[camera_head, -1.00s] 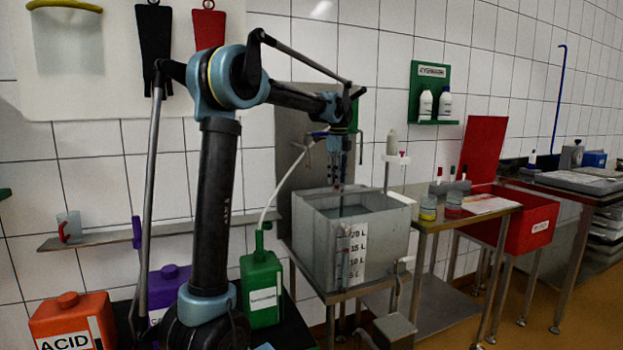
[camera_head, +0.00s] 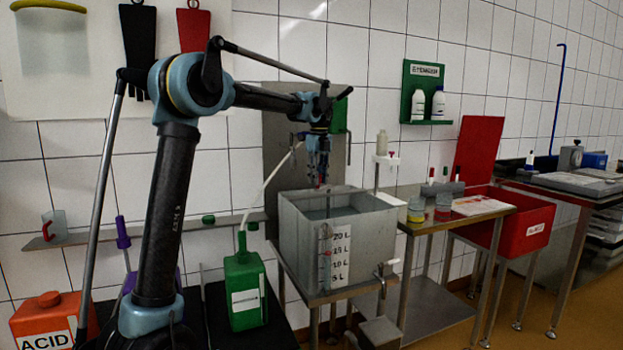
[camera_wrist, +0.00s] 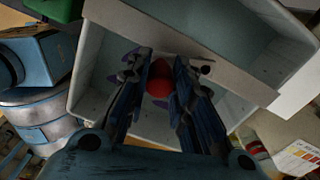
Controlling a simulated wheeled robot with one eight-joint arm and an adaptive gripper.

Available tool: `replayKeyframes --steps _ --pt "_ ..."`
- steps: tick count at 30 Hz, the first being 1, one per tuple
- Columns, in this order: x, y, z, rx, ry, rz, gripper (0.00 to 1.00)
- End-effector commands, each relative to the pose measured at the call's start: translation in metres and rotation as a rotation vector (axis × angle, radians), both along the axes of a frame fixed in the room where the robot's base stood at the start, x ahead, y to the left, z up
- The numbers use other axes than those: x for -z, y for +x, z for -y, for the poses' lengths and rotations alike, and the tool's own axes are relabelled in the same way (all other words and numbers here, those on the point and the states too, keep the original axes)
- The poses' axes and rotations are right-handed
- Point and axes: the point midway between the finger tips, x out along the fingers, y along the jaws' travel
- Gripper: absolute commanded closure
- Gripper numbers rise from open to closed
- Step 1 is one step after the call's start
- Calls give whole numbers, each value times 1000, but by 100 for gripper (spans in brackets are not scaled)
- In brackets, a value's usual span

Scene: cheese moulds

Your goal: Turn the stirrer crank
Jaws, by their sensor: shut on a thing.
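The grey tank (camera_head: 293,236) with litre marks stands on a metal stand and holds pale liquid. A flat grey bar (camera_wrist: 176,50) crosses its top in the wrist view. A red rounded knob (camera_wrist: 159,87), which looks like the crank's handle, sits between my fingers above the tank. My gripper (camera_wrist: 160,90) is shut on this knob. In the head view my gripper (camera_head: 320,183) points down at the tank's rear rim. The rest of the crank is hidden by my fingers or too small to make out.
A green jug (camera_head: 245,283) with a pale hose stands left of the tank, and an orange acid can (camera_head: 48,318) farther left. A metal side table (camera_head: 480,214) with jars and a red bin (camera_head: 533,214) are to the right. A tiled wall is close behind.

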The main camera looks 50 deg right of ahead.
Motion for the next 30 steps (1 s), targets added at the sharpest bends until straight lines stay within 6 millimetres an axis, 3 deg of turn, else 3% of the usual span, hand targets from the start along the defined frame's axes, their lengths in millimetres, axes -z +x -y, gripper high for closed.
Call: replayKeyframes --steps 7,8,10,22,30 --pt "-1 0 2 -1 -3 2 100" --pt "-1 0 1 -1 -3 2 72" --pt "-1 0 1 -1 -2 1 57" --pt "-3 -1 1 0 0 1 57" --pt "-41 0 1 0 0 1 57"
